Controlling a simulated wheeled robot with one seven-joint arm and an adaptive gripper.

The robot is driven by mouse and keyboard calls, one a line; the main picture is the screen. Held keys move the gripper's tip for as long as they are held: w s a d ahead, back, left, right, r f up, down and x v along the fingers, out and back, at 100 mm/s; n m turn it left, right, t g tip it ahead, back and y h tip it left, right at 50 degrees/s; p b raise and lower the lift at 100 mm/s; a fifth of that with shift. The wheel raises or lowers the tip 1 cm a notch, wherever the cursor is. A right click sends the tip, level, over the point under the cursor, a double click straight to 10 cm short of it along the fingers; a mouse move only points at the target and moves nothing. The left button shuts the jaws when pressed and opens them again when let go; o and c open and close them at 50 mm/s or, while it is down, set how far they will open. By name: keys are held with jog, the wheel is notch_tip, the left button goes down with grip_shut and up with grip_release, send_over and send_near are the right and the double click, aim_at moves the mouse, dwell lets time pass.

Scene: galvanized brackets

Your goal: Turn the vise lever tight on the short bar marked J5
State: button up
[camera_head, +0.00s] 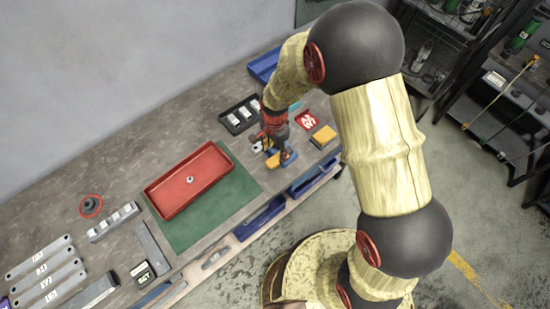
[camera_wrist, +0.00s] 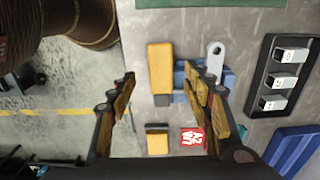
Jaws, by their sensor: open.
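The blue vise (camera_wrist: 184,76) is on the bench below my gripper (camera_wrist: 160,72). A long yellow piece (camera_wrist: 159,66), apparently the lever, lies at its left side. A grey bar end with a round hole (camera_wrist: 215,49) stands out beyond the vise; no J5 mark is readable on it. My gripper is open, with the yellow piece between its spread fingers in the picture. Contact cannot be told. The right finger hides part of the vise and bar. In the head view, my gripper (camera_head: 277,146) is just above the vise (camera_head: 287,158).
A black tray with grey blocks (camera_wrist: 262,88), a red card (camera_wrist: 192,140) and a yellow-topped block (camera_wrist: 157,143) are close by. A red tray (camera_head: 160,208) is on a green mat (camera_head: 243,182). Several labelled bars (camera_head: 45,268) lie at the far left. Blue bins (camera_head: 258,220) line the front edge.

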aim_at(275, 160)
notch_tip(275, 160, down, 6)
jog(key=shift+w, duration=0.1)
jog(key=shift+c, duration=1.2)
grip_shut()
